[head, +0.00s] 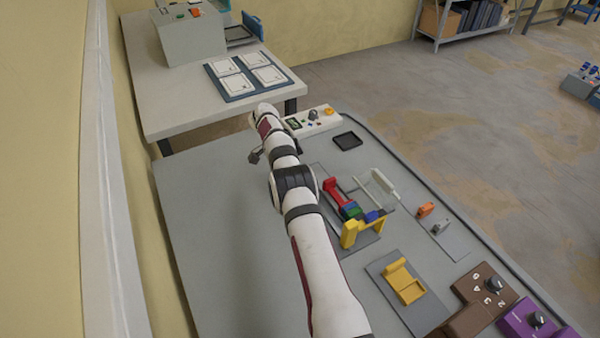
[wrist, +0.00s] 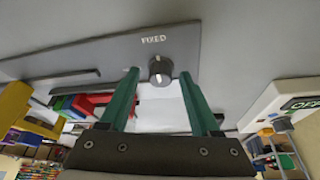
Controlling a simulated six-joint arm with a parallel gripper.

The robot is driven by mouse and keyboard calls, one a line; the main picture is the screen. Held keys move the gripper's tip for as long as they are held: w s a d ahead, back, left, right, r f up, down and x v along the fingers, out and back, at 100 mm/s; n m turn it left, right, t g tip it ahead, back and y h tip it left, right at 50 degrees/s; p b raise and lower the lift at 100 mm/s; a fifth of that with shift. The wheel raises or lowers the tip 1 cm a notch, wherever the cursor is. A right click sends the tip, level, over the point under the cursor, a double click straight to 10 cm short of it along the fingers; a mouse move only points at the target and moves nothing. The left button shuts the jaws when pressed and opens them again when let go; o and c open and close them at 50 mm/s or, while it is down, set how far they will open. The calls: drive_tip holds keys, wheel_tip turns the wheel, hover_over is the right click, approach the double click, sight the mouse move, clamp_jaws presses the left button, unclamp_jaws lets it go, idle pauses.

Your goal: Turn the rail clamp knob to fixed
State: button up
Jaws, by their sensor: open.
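The rail clamp knob (wrist: 160,66) is a small dark round knob on a grey plate (wrist: 90,62) in the wrist view. White lettering reading FIXED sits just above it in the picture. A pale mark shows on the knob's lower part; I cannot tell for sure which way it points. My gripper (wrist: 159,74) is open, with its two green fingertips on either side of the knob in this view. Gaps show on both sides, and I cannot judge depth or contact. In the head view my arm covers the knob; the plate's edge (head: 318,168) shows beside it.
In the head view, a yellow bracket (head: 362,230), red piece (head: 335,190) and clear-topped fixture stand right of my arm. A white control box (head: 314,122) and black tray (head: 347,140) lie beyond. The table's left side is clear.

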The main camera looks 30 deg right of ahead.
drive_tip(key=v, duration=1.2)
drive_tip(key=shift+a, duration=0.1)
drive_tip(key=s+a+r+n+y, duration=0.3)
drive_tip(key=s+a+r+n, duration=0.75)
drive_tip(key=s+r, duration=0.55)
drive_tip(key=s+a+f+n+y, duration=0.1)
drive_tip(key=s+a, duration=0.4)
drive_tip(key=s, duration=0.8)
drive_tip(key=s+a+f+n+t+y, duration=0.1)
drive_tip(key=s+a+f+n, duration=0.3)
drive_tip(key=s, duration=0.9)
drive_tip(key=shift+a+f+y, duration=0.35)
drive_tip(key=shift+f+y, duration=0.15)
drive_tip(key=shift+f, duration=0.4)
